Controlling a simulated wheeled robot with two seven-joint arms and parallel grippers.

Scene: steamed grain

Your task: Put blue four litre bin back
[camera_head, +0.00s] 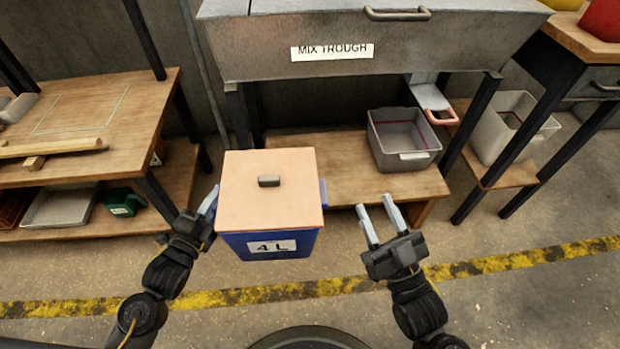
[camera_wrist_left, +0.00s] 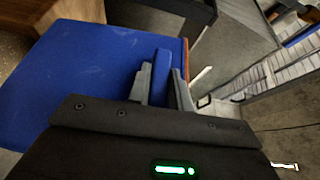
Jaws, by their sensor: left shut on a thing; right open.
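The blue bin (camera_head: 298,242) has a "4 L" label and a tan lid with a dark handle (camera_head: 268,181). It is upright in the middle of the head view, in front of the low wooden shelf. My left gripper (camera_head: 209,200) is at the bin's left side. In the left wrist view, its fingers (camera_wrist_left: 164,82) are shut on a blue tab on the bin's side (camera_wrist_left: 80,75). My right gripper (camera_head: 380,214) is open and empty, to the right of the bin and apart from it. A similar blue tab shows on the bin's right side (camera_head: 323,194).
A wooden shelf (camera_head: 350,178) under the mix trough (camera_head: 390,50) holds a grey bin (camera_head: 404,140) at its right. A two-level wooden bench (camera_head: 110,130) stands at left. A pale bin (camera_head: 515,128) sits at right. Yellow-black floor tape (camera_head: 330,286) crosses in front.

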